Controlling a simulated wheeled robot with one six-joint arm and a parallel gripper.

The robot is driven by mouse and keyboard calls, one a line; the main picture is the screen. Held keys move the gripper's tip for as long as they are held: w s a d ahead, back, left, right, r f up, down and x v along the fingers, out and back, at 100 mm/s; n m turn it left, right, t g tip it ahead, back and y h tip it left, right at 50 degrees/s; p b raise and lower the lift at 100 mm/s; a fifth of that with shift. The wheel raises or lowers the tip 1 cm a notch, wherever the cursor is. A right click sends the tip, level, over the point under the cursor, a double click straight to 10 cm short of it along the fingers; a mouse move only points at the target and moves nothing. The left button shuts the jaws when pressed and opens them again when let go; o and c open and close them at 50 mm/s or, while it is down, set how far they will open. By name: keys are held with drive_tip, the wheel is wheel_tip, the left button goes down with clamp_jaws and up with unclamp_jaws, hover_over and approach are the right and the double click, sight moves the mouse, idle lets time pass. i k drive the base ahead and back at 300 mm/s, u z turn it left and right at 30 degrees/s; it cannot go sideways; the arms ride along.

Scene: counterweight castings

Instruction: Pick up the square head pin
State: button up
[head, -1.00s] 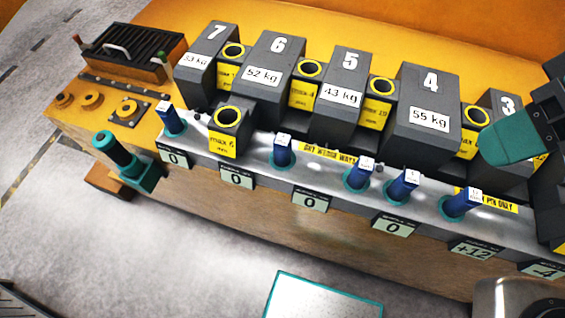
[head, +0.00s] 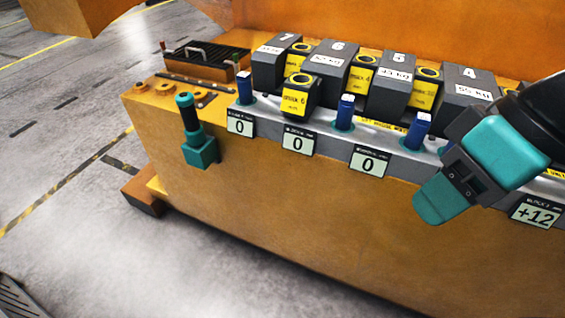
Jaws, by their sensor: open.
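Blue pins with pale tops stand in teal collars along the grey ledge: a left one (head: 245,88), a middle one (head: 345,112) and a right one (head: 418,130). Their heads look blocky, but I cannot tell which is the square head pin. My gripper (head: 443,197), with teal parts, hangs in front of the ledge at the right, open. No pin shows in it. It looks nearer to the camera than the right pin, and the far finger is not clear. My gripper and arm hide the ledge behind them.
Grey weights, such as number 6 (head: 330,72), stand behind the pins with yellow sockets between them. A loose yellow-faced block (head: 300,96) sits on the ledge. A black-and-teal handle (head: 192,130) projects at the left end. The floor at left is clear.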

sight(347, 105)
drive_tip(key=z, duration=0.15)
drive_tip(key=k, duration=0.3)
drive_tip(key=u, duration=1.1)
drive_tip(key=i, duration=0.7)
drive_tip(key=u, duration=0.05)
